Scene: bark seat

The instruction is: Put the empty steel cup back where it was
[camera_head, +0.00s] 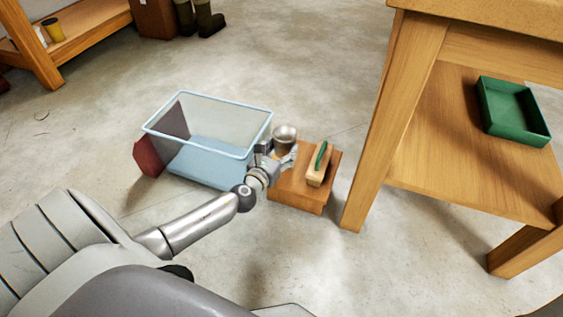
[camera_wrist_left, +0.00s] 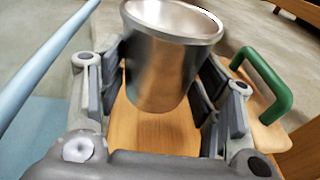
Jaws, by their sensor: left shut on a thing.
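The steel cup (camera_head: 285,138) is upright at the end of my left arm. My left gripper (camera_head: 277,157) is shut on it, with a finger on each side of its wall in the left wrist view, where the cup (camera_wrist_left: 165,68) fills the middle. The cup is over the left part of a low wooden block (camera_head: 290,192); I cannot tell whether its base touches the wood. The inside of the cup shows only near the rim, so its bottom is hidden. My right gripper is not in view.
A brush with a green handle (camera_head: 321,158) lies on the block's right side. A clear bin with a pale blue rim (camera_head: 206,97) stands just left of my gripper. A wooden table leg (camera_head: 390,125) rises to the right. A green tray (camera_head: 515,130) sits on the table's lower shelf.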

